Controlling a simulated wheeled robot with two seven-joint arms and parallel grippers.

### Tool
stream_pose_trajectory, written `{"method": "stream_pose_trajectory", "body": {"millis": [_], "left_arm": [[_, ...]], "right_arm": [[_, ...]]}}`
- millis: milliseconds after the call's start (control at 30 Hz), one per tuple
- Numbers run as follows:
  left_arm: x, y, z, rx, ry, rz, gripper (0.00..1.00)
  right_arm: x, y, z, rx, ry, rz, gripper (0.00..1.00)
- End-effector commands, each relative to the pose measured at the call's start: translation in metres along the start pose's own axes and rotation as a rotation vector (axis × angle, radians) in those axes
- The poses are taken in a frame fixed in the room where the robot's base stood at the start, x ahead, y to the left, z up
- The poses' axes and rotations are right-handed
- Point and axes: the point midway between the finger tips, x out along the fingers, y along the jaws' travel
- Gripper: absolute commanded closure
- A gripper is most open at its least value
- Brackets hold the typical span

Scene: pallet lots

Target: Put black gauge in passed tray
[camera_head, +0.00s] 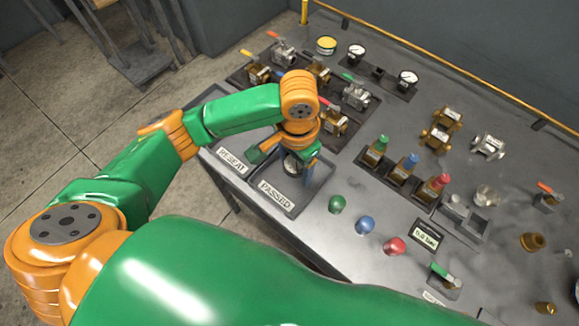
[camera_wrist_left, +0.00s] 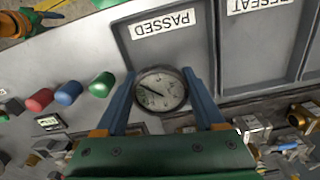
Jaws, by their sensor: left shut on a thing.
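The black gauge (camera_wrist_left: 161,90), a round white dial with a dark rim, sits between the blue fingers of my left gripper (camera_wrist_left: 160,84) in the left wrist view. The gripper is shut on it. In the head view the gauge (camera_head: 291,166) shows partly under my left gripper (camera_head: 294,163), over the grey passed tray (camera_head: 309,190). The passed tray (camera_wrist_left: 165,52) also shows beyond the gauge in the wrist view, with its white PASSED label. I cannot tell whether the gauge touches the tray floor. My right gripper is out of view.
The reseat tray (camera_head: 228,160) adjoins the passed tray on the left. Green, blue and red caps (camera_head: 365,224) stand to the right.

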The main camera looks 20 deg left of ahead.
Motion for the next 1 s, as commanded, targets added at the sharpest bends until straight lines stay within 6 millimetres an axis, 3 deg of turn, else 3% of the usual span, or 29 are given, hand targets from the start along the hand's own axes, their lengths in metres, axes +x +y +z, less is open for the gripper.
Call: {"method": "stream_pose_trajectory", "body": {"millis": [200, 333, 667, 700, 800, 1000], "left_arm": [[0.028, -0.02, -0.006, 0.001, -0.003, 0.0, 0.93], [0.049, -0.019, -0.006, 0.004, 0.0, -0.001, 0.93], [0.055, -0.018, -0.007, 0.004, 0.002, -0.001, 0.93], [0.055, -0.018, -0.007, 0.004, 0.002, -0.001, 0.23], [0.055, -0.018, -0.007, 0.004, 0.002, -0.001, 0.0], [0.054, -0.018, -0.007, 0.004, 0.002, -0.001, 0.0]], "right_arm": [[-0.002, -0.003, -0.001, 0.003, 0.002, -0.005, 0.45], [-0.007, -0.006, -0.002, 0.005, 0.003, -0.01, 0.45], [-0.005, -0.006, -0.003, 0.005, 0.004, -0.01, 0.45], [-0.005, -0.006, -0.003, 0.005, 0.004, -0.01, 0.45], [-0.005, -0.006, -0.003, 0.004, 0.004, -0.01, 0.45], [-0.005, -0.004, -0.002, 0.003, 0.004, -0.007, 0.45]]}}
